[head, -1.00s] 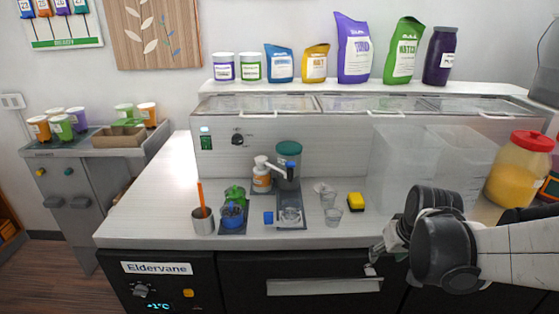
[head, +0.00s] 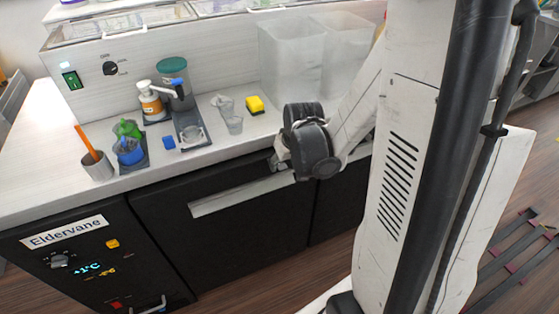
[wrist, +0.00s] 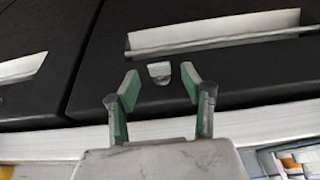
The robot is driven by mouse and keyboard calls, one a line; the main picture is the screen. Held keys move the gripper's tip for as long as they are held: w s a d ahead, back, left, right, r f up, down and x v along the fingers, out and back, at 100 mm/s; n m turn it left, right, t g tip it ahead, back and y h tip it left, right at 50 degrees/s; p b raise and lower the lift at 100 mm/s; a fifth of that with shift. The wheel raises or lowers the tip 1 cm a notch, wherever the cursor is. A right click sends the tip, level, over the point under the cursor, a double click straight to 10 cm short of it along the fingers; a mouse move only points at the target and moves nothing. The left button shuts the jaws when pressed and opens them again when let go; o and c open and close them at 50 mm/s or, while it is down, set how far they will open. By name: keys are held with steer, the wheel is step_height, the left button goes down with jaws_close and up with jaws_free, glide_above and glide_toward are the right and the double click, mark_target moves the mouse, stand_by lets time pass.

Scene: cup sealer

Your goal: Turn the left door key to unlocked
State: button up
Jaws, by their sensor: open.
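A small silver key tab (wrist: 159,72) sits on the left black door (wrist: 245,72), near its upper edge. In the wrist view, which looks upside down, my gripper (wrist: 160,86) is open, with one fingertip on each side of the tab. A clear gap shows between tab and fingers; I cannot tell how far in depth they are. In the head view the left door (head: 220,228) looks closed, and my wrist is at its upper right. The key is not distinguishable there.
The door's long pale handle (head: 240,192) lies below the counter edge. A second black door (head: 338,208) adjoins on the right. The Eldervane control panel (head: 65,232) is on the left.

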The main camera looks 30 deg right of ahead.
steer(key=shift+w+f, duration=0.2)
steer(key=shift+f, duration=0.3)
jaws_close()
